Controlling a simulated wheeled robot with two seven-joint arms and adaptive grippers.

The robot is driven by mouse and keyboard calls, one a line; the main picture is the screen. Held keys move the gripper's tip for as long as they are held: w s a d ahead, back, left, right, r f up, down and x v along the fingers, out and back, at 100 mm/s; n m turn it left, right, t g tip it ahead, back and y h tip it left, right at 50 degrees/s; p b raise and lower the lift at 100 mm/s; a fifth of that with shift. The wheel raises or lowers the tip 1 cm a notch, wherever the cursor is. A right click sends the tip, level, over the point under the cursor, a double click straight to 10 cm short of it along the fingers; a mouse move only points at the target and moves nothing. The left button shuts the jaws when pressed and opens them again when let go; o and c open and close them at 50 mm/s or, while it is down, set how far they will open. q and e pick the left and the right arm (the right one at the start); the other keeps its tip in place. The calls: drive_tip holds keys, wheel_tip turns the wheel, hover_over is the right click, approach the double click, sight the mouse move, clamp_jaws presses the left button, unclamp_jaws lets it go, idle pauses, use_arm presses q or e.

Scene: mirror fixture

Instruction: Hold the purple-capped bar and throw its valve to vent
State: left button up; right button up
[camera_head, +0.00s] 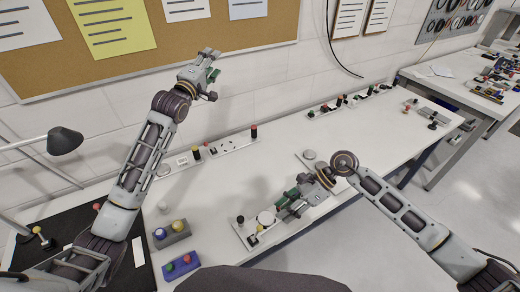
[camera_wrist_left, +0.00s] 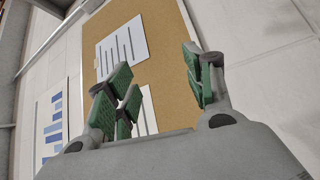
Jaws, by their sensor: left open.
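My left gripper (camera_head: 210,64) is raised in front of the wall, near the lower edge of the corkboard. In the left wrist view it is open and empty (camera_wrist_left: 158,90), its green pads wide apart. My right gripper (camera_head: 287,201) is low over the near edge of the bench, at a pale fixture plate (camera_head: 252,238) with a white disc and dark knobs. Its jaws partly cover that plate, and I cannot tell whether they hold anything. I cannot make out a purple cap or which valve belongs to it.
A grey box with yellow and blue knobs (camera_head: 172,234) and a blue box (camera_head: 181,266) stand at the bench's left front. Strips with coloured caps (camera_head: 236,147) line the back. A black lamp (camera_head: 65,141) is at left. The middle of the white bench (camera_head: 225,190) is mostly clear.

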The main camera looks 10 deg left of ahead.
use_arm(q)
drive_tip(key=s+d+f+n+g+h, duration=0.1)
drive_tip(key=s+d+f+n+g, duration=0.15)
drive_tip(key=f, duration=0.55)
drive_tip(key=s+d+f+n+g+h, duration=0.1)
drive_tip(key=s+d+f+n+g, duration=0.2)
drive_tip(key=f, duration=0.5)
drive_tip(key=s+d+f+n+g+h, duration=0.1)
drive_tip(key=s+d+f+g, duration=0.2)
drive_tip(key=f, duration=0.5)
drive_tip(key=s+d+f+n+g+h, duration=0.2)
drive_tip(key=s+d+f, duration=0.3)
drive_tip(key=s, duration=0.3)
drive_tip(key=s+d+f+n+g+h, duration=0.2)
drive_tip(key=s+d+f, duration=0.3)
drive_tip(key=s, duration=0.4)
drive_tip(key=shift+d+f, duration=0.25)
drive_tip(key=shift+f, duration=0.55)
drive_tip(key=shift+g, duration=0.25)
drive_tip(key=shift+x, duration=6.9)
drive_tip(key=shift+s+r, duration=0.1)
clamp_jaws()
